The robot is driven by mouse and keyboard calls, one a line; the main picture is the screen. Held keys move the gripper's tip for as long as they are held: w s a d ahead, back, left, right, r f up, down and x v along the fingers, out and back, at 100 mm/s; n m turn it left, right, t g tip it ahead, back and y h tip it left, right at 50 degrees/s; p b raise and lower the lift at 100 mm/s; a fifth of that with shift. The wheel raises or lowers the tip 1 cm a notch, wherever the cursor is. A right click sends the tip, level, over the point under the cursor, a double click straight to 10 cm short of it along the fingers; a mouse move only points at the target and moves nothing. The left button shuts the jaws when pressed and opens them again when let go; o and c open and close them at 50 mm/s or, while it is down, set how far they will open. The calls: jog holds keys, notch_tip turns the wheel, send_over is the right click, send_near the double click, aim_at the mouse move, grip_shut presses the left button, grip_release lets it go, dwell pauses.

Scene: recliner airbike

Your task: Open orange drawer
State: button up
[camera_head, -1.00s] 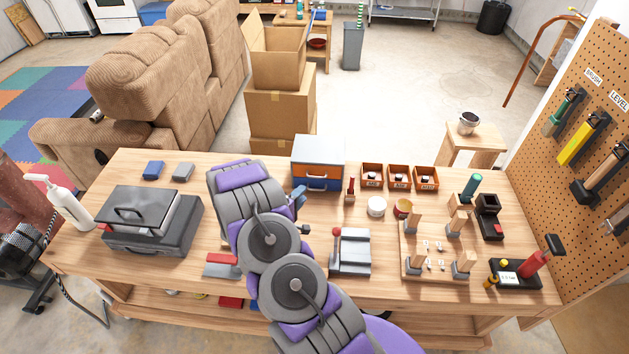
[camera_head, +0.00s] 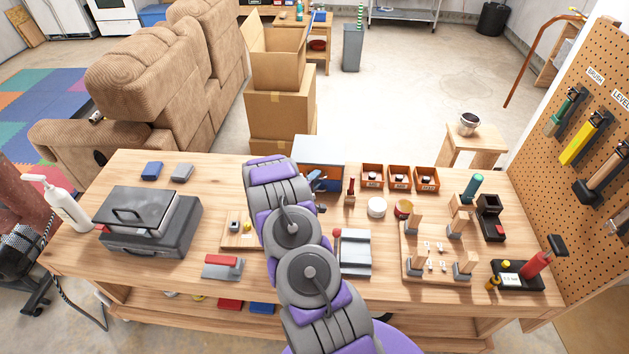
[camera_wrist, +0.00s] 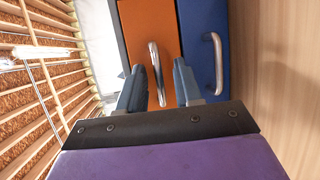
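The small drawer cabinet (camera_head: 320,149) with a white top stands at the back middle of the workbench, partly hidden behind my arm in the head view. In the wrist view, turned sideways, its orange drawer (camera_wrist: 146,22) has a metal bar handle (camera_wrist: 157,75) and looks shut. The blue drawer (camera_wrist: 198,22) is beside it, with its own handle (camera_wrist: 215,62). My gripper (camera_wrist: 160,85) is open, with one finger on each side of the orange drawer's handle. Whether the fingers touch the handle cannot be told. In the head view my gripper (camera_head: 318,182) is at the cabinet front.
Orange bins (camera_head: 399,177) stand right of the cabinet, with a white jar (camera_head: 376,207) and a red-handled tool (camera_head: 350,192) close by. A dark grey case (camera_head: 150,222) is at the left. Cardboard boxes (camera_head: 280,110) stand behind the bench.

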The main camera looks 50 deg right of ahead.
grip_shut()
jog(key=shift+a, duration=0.1)
dwell(1.2)
